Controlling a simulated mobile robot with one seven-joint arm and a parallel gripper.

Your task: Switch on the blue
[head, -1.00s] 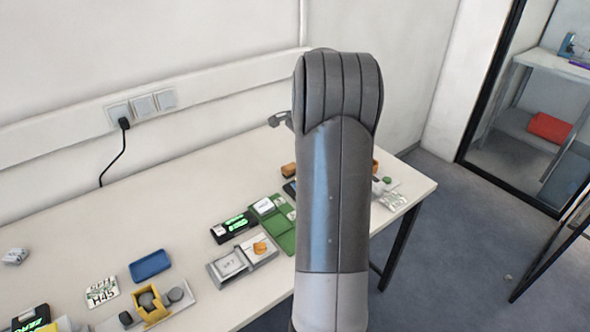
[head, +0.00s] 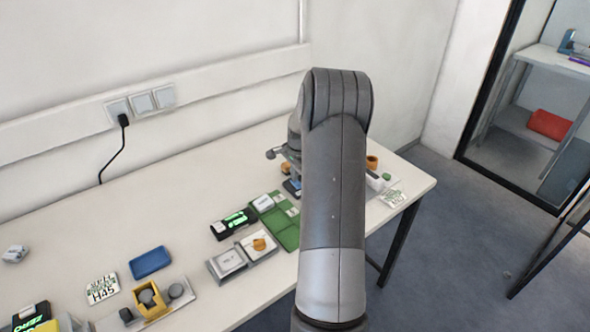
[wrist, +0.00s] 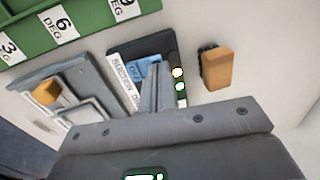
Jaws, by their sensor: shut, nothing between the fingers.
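In the wrist view, a dark panel (wrist: 142,48) with a white lettered strip lies below my gripper. A blue part (wrist: 134,88) shows on it, just left of the fingers. The fingers hide part of the panel. In the head view, a small blue part (head: 292,187) shows beside my arm, which hides the fingertips.
An orange block (wrist: 216,69) stands right of the panel. A grey tray (wrist: 62,77) with an orange piece lies to its left, and a green board (wrist: 85,18) lies beyond. In the head view, a blue tray (head: 151,263) lies farther left on the white table (head: 70,225).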

